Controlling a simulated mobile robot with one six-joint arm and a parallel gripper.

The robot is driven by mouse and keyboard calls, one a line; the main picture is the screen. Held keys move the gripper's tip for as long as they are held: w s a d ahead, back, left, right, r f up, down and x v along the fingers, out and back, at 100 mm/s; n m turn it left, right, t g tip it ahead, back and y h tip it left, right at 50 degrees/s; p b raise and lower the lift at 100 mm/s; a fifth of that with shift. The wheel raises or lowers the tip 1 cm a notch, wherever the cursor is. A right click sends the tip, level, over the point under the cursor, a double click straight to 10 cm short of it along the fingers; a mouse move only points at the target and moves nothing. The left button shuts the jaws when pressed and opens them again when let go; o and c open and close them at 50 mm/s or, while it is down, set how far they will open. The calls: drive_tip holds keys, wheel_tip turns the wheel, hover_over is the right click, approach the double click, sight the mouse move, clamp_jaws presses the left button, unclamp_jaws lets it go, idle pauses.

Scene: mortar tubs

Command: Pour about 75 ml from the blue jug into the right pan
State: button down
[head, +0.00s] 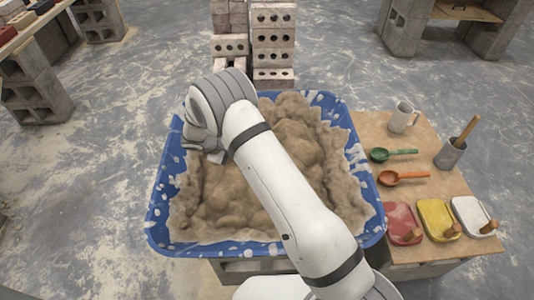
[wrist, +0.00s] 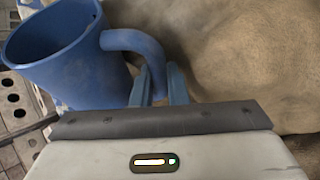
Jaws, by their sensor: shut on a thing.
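The blue jug (wrist: 62,70) is at the upper left of the wrist view, its mouth facing up and toward the camera. I see bare blue inner wall; any liquid level cannot be made out. My gripper (wrist: 158,82) is shut on the jug's curved handle. In the head view my arm hides the gripper and the jug. No thing is clearly the right pan. Red (head: 403,222), yellow (head: 438,219) and white (head: 471,215) flat pieces with wooden grips lie on a board at the right; the white one is rightmost.
A blue tub (head: 155,215) full of brown mortar (head: 290,130) lies under my arm. On the board (head: 415,150) beside it are a pale mug (head: 402,117), green (head: 392,154) and orange (head: 400,177) scoops and a grey pot (head: 449,154). Bricks (head: 272,40) stand behind.

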drive_tip(key=shift+w+a+r+t+y+b, duration=0.1)
drive_tip(key=shift+r+t+y+b, duration=0.15)
drive_tip(key=shift+t+b, duration=0.2)
drive_tip(key=shift+s+a, duration=0.2)
drive_tip(key=shift+s+a, duration=0.15)
drive_tip(key=shift+a, duration=0.05)
drive_tip(key=shift+s+a+r, duration=0.1)
idle(0.4)
drive_tip(key=shift+a+r+m+t+y+b, duration=0.1)
drive_tip(key=shift+r+m+t+y+b, duration=0.25)
drive_tip(key=shift+b, duration=0.9)
idle(0.8)
drive_tip(key=shift+s+d+f+n+g+h+p, duration=0.2)
drive_tip(key=shift+f+n+g+h+p, duration=0.1)
drive_tip(key=shift+f+g+h+p, duration=0.3)
drive_tip(key=shift+s+d+f+n+g+h+p, duration=0.15)
drive_tip(key=shift+f+n+g+h+p, duration=0.2)
drive_tip(key=shift+p, duration=0.45)
drive_tip(key=shift+s+d+f+n+g+h+p, duration=0.1)
drive_tip(key=shift+d+f+n+g+h+p, duration=0.2)
drive_tip(key=shift+g+h+p, duration=0.4)
